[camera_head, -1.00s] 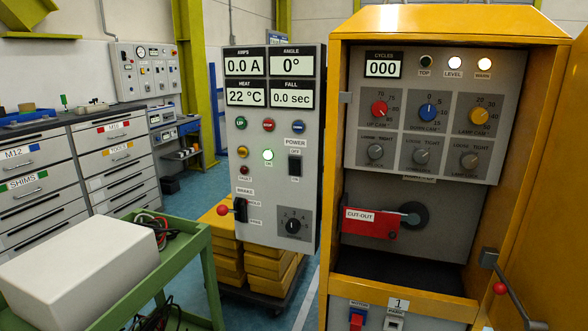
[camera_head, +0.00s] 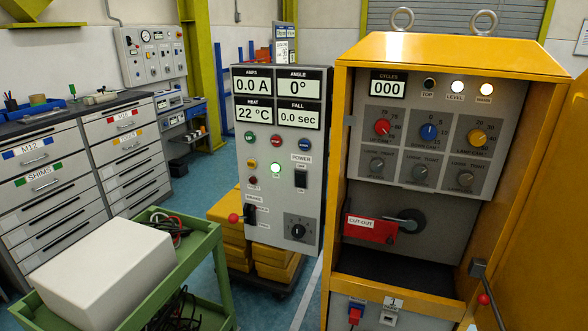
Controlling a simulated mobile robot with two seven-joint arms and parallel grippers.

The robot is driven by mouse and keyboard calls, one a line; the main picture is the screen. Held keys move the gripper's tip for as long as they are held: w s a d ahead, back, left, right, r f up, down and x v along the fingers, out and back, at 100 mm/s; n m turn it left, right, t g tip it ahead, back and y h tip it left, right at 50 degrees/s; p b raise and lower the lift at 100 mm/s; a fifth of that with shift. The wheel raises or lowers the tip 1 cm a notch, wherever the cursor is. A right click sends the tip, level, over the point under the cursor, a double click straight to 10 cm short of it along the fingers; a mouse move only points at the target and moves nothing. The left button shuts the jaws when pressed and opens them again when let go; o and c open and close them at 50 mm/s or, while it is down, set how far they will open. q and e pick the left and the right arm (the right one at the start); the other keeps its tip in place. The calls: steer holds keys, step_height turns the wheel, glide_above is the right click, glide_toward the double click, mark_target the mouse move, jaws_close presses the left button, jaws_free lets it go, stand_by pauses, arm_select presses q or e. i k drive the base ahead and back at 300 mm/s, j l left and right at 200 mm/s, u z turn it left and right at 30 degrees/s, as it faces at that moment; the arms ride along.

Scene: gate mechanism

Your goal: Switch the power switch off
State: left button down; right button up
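The power switch (camera_head: 300,179) is a small black rocker under the POWER label on the grey control panel (camera_head: 262,213). OFF is marked near it, and its exact position is too small to tell. A green lamp (camera_head: 275,169) on the panel is lit. The panel displays (camera_head: 278,97) read 0.0 A, 0°, 22 °C and 0.0 sec. Neither of my grippers shows in the head view.
A yellow cabinet (camera_head: 339,145) stands right of the panel, with a red CUT-OUT lever (camera_head: 371,228) and a red-knobbed handle (camera_head: 484,298). A green cart (camera_head: 202,251) with a white box (camera_head: 100,272) stands front left. Yellow blocks (camera_head: 272,262) sit behind the panel. Blue floor shows between cart and drawers.

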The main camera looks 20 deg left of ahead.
mark_target(300, 178)
steer(key=i+j, duration=0.25)
steer(key=i, duration=0.15)
steer(key=i+j, duration=0.25)
steer(key=i, duration=0.15)
steer(key=u, duration=0.05)
